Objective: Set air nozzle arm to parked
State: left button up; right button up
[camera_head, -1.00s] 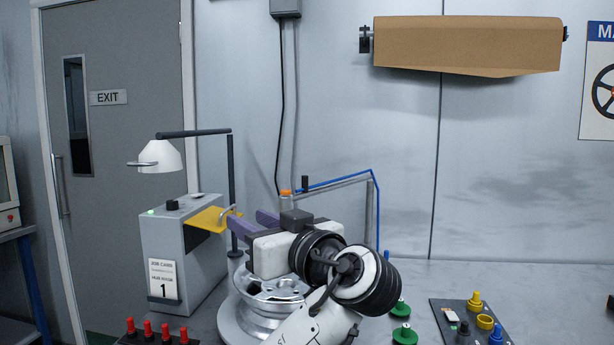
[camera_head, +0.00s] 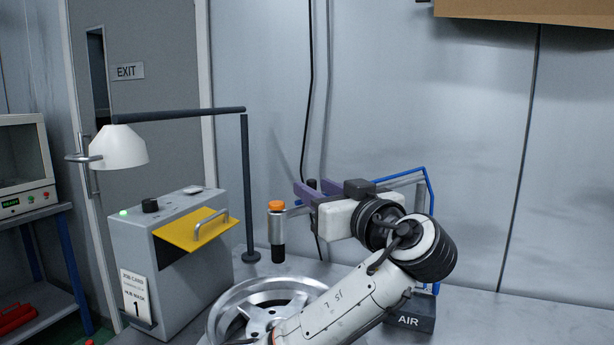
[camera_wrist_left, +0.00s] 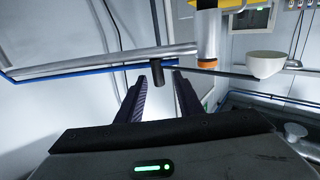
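The air nozzle arm is a grey metal tube with a blue hose (camera_head: 432,205), rising from a dark box labelled AIR (camera_head: 408,322). Its nozzle (camera_head: 277,230), a silver cylinder with an orange cap, hangs at the left end over the wheel. In the left wrist view, the tube (camera_wrist_left: 100,60) crosses in front of the fingers, with the nozzle (camera_wrist_left: 208,35) to the right. A short black peg (camera_wrist_left: 157,72) on the tube shows between the spread fingertips. My left gripper (camera_head: 305,188) is open and does not visibly grip the peg. My right gripper is out of view.
A silver wheel (camera_head: 262,300) lies below my left arm. A grey box with a yellow flap (camera_head: 192,236) stands at left, beside a lamp (camera_head: 118,146) on a dark post. A rack with a monitor (camera_head: 22,160) is at far left.

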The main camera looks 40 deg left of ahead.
pick_arm(q)
jog(key=p+x, duration=0.1)
jog(key=x, duration=0.5)
jog(key=shift+w+a, duration=0.3)
grip_shut()
